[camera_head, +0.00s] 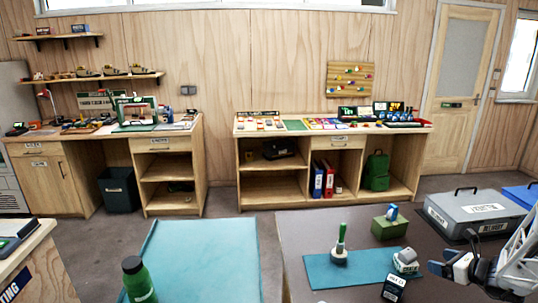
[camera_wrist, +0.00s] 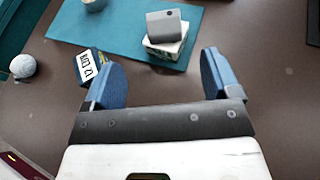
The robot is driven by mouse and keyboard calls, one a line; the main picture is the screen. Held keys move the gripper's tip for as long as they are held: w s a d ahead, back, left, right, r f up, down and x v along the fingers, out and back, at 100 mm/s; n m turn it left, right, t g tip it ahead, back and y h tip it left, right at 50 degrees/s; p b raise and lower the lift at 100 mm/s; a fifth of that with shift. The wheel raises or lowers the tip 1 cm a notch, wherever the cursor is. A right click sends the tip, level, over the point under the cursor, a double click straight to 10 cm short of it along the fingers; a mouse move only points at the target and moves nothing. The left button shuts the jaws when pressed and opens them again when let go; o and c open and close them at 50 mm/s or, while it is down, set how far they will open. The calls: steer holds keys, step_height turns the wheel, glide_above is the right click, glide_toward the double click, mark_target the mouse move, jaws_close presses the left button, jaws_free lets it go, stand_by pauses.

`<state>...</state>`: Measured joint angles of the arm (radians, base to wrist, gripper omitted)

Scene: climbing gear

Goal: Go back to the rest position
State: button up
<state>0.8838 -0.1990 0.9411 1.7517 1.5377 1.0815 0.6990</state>
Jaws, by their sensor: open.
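My gripper (camera_head: 455,268) is at the right of the dark table in the head view, above its surface. In the wrist view its two blue fingers (camera_wrist: 160,80) stand wide apart with nothing between them. A small grey and white block (camera_wrist: 165,35) lies ahead of the fingers on the edge of the teal mat (camera_wrist: 125,35). A dark box with a white label (camera_wrist: 88,68) lies just beyond the left finger; whether they touch I cannot tell. In the head view the labelled box (camera_head: 393,288) and the grey-white block (camera_head: 405,261) are left of my gripper.
A green-handled tool (camera_head: 340,245) stands on the mat. A green box (camera_head: 390,226) with a small blue item on top is behind it. A grey lidded case (camera_head: 475,212) stands at the back right. A round whitish thing (camera_wrist: 23,66) shows at left in the wrist view.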

steer(key=w+a+r+n+g, duration=0.2)
steer(key=w+a+r+n, duration=0.15)
steer(key=a, duration=0.25)
steer(key=w+a+r+n+g, duration=0.2)
steer(key=a+r+n, duration=0.2)
steer(key=a, duration=0.3)
steer(key=s+a+r+n+g, duration=0.1)
steer(key=s+a+r+n, duration=0.15)
steer(key=a, duration=0.35)
steer(key=s+a+r+n+g, duration=0.1)
steer(key=s+a+r+n, duration=0.1)
steer(key=a+r+n, duration=0.25)
steer(key=s+a+r+n+g+h, duration=0.1)
steer(key=s+a+r+n+g, duration=0.25)
steer(key=s+a+n, duration=0.65)
steer(key=s+a+r+n+h, duration=0.1)
steer(key=s+a+n+h, duration=0.1)
steer(key=s, duration=0.5)
steer(key=s+a+r+n+h, duration=0.1)
steer(key=s+a+n, duration=0.3)
steer(key=s, duration=0.4)
steer(key=shift+s+a+r+h, duration=0.2)
steer(key=shift+a+r+h, duration=0.1)
steer(key=shift+a+h, duration=0.35)
